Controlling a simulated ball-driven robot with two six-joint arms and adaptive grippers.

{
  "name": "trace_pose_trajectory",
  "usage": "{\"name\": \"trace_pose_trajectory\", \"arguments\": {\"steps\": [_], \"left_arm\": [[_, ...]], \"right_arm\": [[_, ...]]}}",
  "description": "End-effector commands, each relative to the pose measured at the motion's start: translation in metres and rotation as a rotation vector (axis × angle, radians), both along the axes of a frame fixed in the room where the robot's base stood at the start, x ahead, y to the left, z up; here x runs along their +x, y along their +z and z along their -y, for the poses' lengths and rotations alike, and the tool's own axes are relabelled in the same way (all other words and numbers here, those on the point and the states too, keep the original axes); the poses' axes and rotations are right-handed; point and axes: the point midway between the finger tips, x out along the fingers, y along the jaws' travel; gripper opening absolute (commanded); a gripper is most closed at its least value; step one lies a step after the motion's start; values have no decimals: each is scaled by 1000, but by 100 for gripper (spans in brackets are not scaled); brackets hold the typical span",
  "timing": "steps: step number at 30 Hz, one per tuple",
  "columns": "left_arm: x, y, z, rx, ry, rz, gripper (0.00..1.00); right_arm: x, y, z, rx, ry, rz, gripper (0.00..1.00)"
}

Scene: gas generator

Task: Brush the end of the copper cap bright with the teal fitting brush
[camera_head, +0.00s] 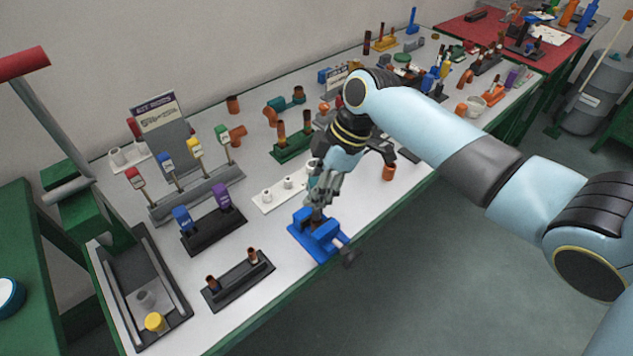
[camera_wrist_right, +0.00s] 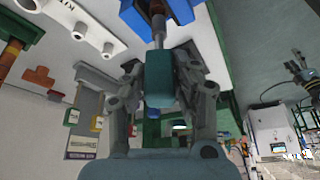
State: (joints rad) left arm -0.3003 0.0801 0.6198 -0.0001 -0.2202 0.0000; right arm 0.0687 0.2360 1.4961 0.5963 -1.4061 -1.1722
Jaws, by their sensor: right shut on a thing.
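My right gripper (camera_head: 318,200) points down over the blue vise (camera_head: 322,242) near the table's front edge. In the right wrist view its fingers are closed on the teal handle of the fitting brush (camera_wrist_right: 160,77). The brush's grey shaft runs straight from the handle to a copper-brown piece (camera_wrist_right: 154,8) at the blue vise (camera_wrist_right: 181,11), probably the copper cap. The brush tip meets or overlaps this piece; I cannot tell whether it touches or is inside. The cap's end finish is not clear. In the head view the gripper mostly hides brush and cap. My left gripper is not seen.
A white rack with pegs (camera_head: 280,193) stands left of the vise. A black holder (camera_head: 238,283) with two copper pieces lies nearer, and a rack of coloured-tag brushes (camera_head: 196,193) stands farther left. A copper cup (camera_head: 389,172) stands right of the gripper.

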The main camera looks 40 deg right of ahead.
Motion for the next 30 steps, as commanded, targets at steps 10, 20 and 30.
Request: {"name": "trace_pose_trajectory", "arguments": {"steps": [10, 20, 30], "left_arm": [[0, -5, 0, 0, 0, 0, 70], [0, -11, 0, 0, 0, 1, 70], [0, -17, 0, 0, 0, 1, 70]], "right_arm": [[0, -7, 0, 0, -1, 0, 4], [0, -17, 0, 1, -1, -1, 4], [0, -27, 0, 0, 0, 0, 4]]}}
